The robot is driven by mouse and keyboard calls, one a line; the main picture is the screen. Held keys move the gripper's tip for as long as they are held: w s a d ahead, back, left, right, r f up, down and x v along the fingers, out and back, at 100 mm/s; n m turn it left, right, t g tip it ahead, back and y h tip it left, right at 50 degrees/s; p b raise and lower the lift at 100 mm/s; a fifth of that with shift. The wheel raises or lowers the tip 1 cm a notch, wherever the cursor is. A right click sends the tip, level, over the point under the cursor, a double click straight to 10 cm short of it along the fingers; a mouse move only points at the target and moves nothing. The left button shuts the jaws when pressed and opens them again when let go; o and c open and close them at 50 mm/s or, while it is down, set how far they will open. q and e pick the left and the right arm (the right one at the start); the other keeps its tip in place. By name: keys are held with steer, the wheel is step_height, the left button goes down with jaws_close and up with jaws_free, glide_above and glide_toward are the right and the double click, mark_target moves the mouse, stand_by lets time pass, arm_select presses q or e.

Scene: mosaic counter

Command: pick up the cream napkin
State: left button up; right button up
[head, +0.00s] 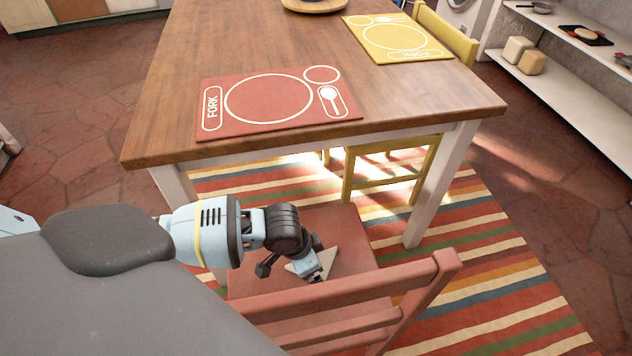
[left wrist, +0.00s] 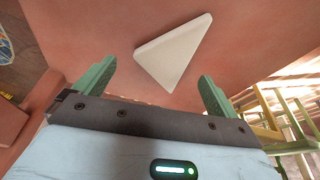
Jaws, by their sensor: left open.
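The cream napkin (left wrist: 174,52) is a folded triangle lying flat on the seat of the red chair (left wrist: 260,30). In the head view part of the napkin (head: 327,262) shows beside my left gripper (head: 318,278), which covers the rest. In the left wrist view my left gripper (left wrist: 155,85) is open and empty. Its two green fingers stand to either side of the napkin's near corner, with the napkin just ahead of them. I cannot tell the height of the fingers above the seat. My right gripper is not in view.
The chair's backrest (head: 350,295) rises in front of the seat. The wooden table (head: 240,45) stands beyond the seat, with a red placemat (head: 255,127) and a yellow placemat (head: 380,52). A yellow chair (head: 445,35) is at the table's right. Striped rug (head: 480,250) lies below.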

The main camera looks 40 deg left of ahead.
mark_target(327, 257)
arm_select(q)
steer(key=x, duration=0.2)
steer(key=shift+f+b, duration=0.35)
steer(key=shift+w+f, duration=0.15)
steer(key=shift+f, duration=0.1)
steer(key=c, duration=1.1)
steer(key=shift+o, duration=0.2)
steer(key=shift+r, duration=0.15)
